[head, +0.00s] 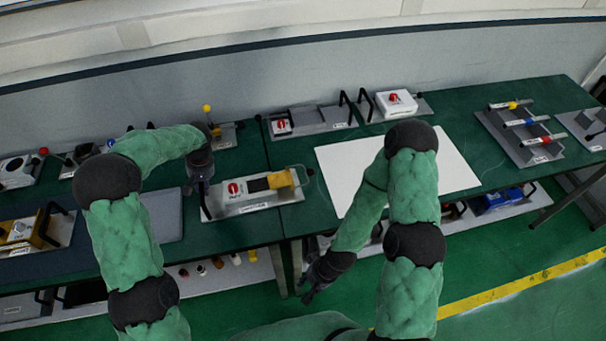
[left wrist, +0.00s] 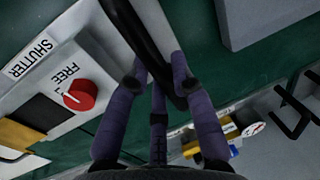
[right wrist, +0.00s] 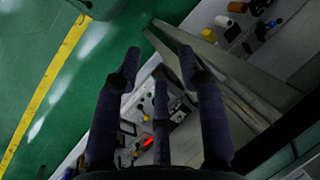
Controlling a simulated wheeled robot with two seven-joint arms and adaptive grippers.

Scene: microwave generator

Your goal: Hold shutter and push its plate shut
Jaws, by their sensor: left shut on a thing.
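The shutter (head: 240,208) is a light grey panel at the table's front edge, with a red knob (head: 233,188), a dark window and a yellow plate (head: 280,179) at its right end. The left wrist view shows its "SHUTTER" and "FREE" labels, the red knob (left wrist: 80,95) and part of the yellow plate (left wrist: 18,137). My left gripper (head: 203,188) is shut on the shutter's black handle (left wrist: 128,22) at the panel's left end; the bar passes between the fingers (left wrist: 155,88). My right gripper (head: 308,288) hangs low in front of the table, its fingers (right wrist: 160,55) apart and empty.
A white board (head: 340,165) lies right of the shutter, partly behind my right arm. A grey mat (head: 163,213) lies to the left. More devices stand along the back. A lower shelf (head: 225,278) holds small items. Open green floor lies in front.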

